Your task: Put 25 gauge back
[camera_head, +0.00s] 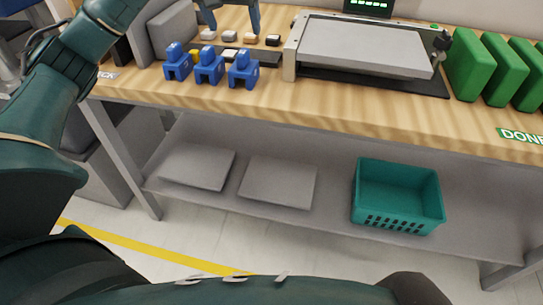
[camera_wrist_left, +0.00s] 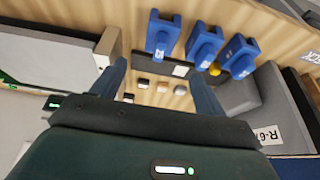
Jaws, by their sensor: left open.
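Three blue gauge-like blocks stand upright in a row near the table's front left edge: a left one (camera_head: 178,66), a middle one (camera_head: 209,69) and a right one (camera_head: 243,71). They also show at the top of the left wrist view (camera_wrist_left: 203,45). Their small white labels are too small to read, so I cannot tell which is 25. My left gripper (camera_head: 231,22) is open and empty, pointing down behind them, above a row of small blocks (camera_head: 230,36). In the left wrist view its fingers (camera_wrist_left: 160,90) stand apart. My right gripper is not in view.
A dark strip (camera_head: 266,57) lies behind the blue blocks. A grey panel sits on a fixture (camera_head: 365,50) to the right, with green blocks (camera_head: 470,65) beyond. Grey blocks (camera_head: 173,32) stand at left. A teal basket (camera_head: 398,195) and flat panels (camera_head: 278,182) lie on the lower shelf.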

